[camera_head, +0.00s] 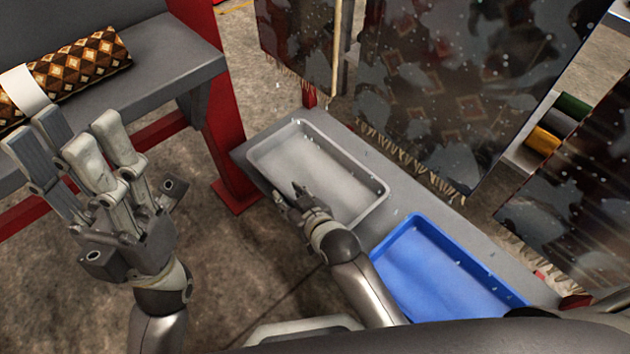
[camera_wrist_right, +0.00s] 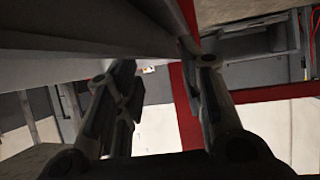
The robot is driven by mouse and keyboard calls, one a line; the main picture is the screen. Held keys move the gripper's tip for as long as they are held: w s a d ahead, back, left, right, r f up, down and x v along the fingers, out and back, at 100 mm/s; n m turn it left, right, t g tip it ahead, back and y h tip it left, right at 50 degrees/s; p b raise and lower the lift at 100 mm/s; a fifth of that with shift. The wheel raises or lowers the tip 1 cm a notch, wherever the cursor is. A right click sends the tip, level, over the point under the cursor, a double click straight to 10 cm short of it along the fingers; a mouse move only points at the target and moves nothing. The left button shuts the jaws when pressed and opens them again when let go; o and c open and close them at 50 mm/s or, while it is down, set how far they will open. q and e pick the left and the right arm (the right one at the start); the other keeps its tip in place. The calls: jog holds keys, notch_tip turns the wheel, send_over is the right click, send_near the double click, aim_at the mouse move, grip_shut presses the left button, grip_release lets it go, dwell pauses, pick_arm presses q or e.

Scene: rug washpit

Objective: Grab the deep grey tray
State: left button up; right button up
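The deep grey tray (camera_head: 315,160) lies on the grey bench, its open side up and its inside bare. My right gripper (camera_head: 288,193) is at the tray's near left long side, with its fingers close to the rim. In the right wrist view, its fingers (camera_wrist_right: 160,85) stand apart. A grey surface passes over them at the top left; I cannot tell whether it is the tray or the bench. Whether the fingers touch the rim is unclear. My left gripper (camera_head: 62,138) is open and empty, raised at the left, away from the tray.
A blue tray (camera_head: 435,270) lies on the same grey bench (camera_head: 400,200), close to the grey one. Dark wet rugs (camera_head: 450,90) hang behind it. A patterned rolled rug (camera_head: 80,68) lies on another bench at the left. Bare concrete floor (camera_head: 225,270) lies between the benches.

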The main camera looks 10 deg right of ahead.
aim_at(283, 191)
jog(key=b+x, duration=0.3)
jog(key=x, duration=0.2)
jog(key=shift+w+a+f, duration=0.1)
jog(key=shift+w+f, duration=0.05)
jog(key=shift+w, duration=0.2)
jog(key=shift+c, duration=0.4)
grip_shut()
